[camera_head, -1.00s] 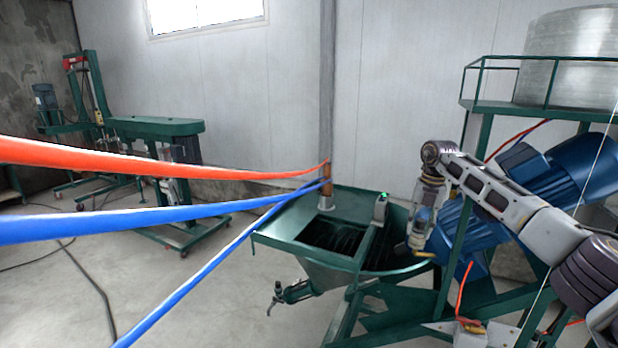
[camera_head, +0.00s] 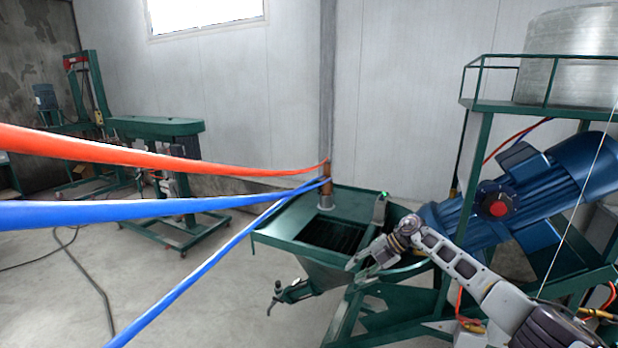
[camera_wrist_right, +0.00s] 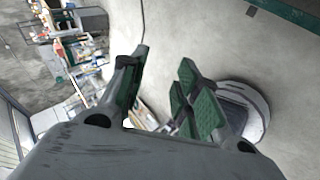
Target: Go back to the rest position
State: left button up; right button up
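My right gripper (camera_head: 360,257) is at the end of my right arm, in front of the green hopper's right side, in the head view. In the right wrist view the fingers of this gripper (camera_wrist_right: 158,88) stand apart, with green pads and nothing between them. The green machine with its open hopper (camera_head: 285,228) is just beyond the gripper in the head view. I cannot tell whether they touch. My left gripper is in neither view.
Red (camera_head: 150,158) and blue (camera_head: 130,213) hoses cross the left half to the orange pipe (camera_head: 327,180). A blue motor (camera_head: 555,180) with a red button (camera_head: 497,205) sits on the right. Another green machine (camera_head: 155,127) stands at the back left. Bare floor lies between.

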jog(key=s+a+f+m+t+y, duration=0.15)
jog(key=f+m+t, duration=0.25)
jog(key=f, duration=0.5)
jog(key=s+a+f+m+t+y, duration=0.1)
jog(key=a+f+m+t+y, duration=0.3)
jog(key=f, duration=0.6)
jog(key=s+d+f+m+t+h, duration=0.1)
jog(key=s+d+f+m+h, duration=0.3)
jog(key=f, duration=0.4)
jog(key=s+d+f+m+h+b, duration=0.15)
jog(key=s+f+m, duration=0.3)
jog(key=f, duration=0.45)
jog(key=s+d+f+m+t+h+p, duration=0.1)
jog(key=s+d+f+m+h, duration=0.3)
jog(key=s+f, duration=0.3)
jog(key=s+d+f+m+g+h, duration=0.2)
jog(key=s+d+f, duration=0.1)
jog(key=s+f, duration=0.7)
jog(key=s+d+f+m+g+h, duration=0.25)
jog(key=s+f, duration=0.45)
jog(key=s, duration=0.5)
jog(key=s+f+m+g, duration=0.2)
jog(key=s+f, duration=0.1)
jog(key=s, duration=1)
jog(key=s+d+f+m+g+b, duration=0.1)
jog(key=s+f+g, duration=0.2)
jog(key=s, duration=1.1)
jog(key=shift+f+m+h, duration=0.3)
jog(key=shift+m+h, duration=0.05)
jog(key=shift+m, duration=0.05)
